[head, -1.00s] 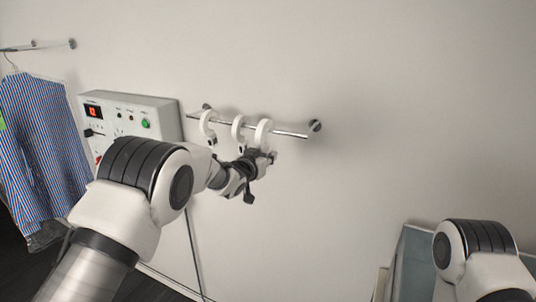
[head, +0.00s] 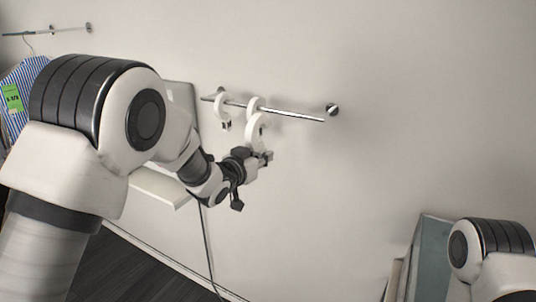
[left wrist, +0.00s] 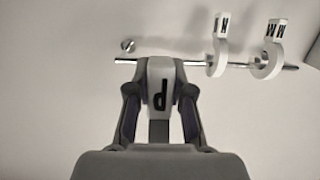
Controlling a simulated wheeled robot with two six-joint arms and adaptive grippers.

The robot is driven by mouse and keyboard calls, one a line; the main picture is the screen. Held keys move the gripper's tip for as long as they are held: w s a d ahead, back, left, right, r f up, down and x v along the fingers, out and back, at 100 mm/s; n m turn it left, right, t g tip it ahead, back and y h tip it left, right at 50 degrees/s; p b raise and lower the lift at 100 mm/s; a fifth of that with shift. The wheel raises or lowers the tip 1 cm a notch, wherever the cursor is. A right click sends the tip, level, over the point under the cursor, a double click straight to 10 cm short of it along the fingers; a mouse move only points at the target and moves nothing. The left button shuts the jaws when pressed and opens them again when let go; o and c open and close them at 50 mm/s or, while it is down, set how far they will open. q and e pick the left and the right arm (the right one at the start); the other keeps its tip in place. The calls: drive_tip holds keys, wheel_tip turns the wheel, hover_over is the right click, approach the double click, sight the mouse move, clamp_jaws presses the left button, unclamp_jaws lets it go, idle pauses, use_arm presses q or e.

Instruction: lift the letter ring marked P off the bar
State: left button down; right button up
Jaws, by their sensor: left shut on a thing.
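The white letter ring marked P (head: 256,130) is held by my left gripper (head: 264,157), which is shut on its tag. In the left wrist view the black letter on the P tag (left wrist: 160,92) shows upside down between the two fingers. In the head view the ring's top appears just below the bar (head: 300,115), apart from it. The ring part is hidden in the wrist view, where the bar (left wrist: 190,63) crosses beyond the fingertips. My right gripper is out of view.
Two other white rings hang on the bar: one marked N (left wrist: 218,45) and one marked M (left wrist: 270,50). A round wall mount (head: 333,109) is at the bar's right end. A striped shirt (head: 28,75) hangs at far left. The wall right of the bar is clear.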

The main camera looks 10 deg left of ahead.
use_arm(q)
drive_tip(key=f+b+v, duration=0.2)
drive_tip(key=v, duration=1.2)
drive_tip(key=shift+s, duration=0.35)
drive_tip(key=shift+a+f, duration=0.1)
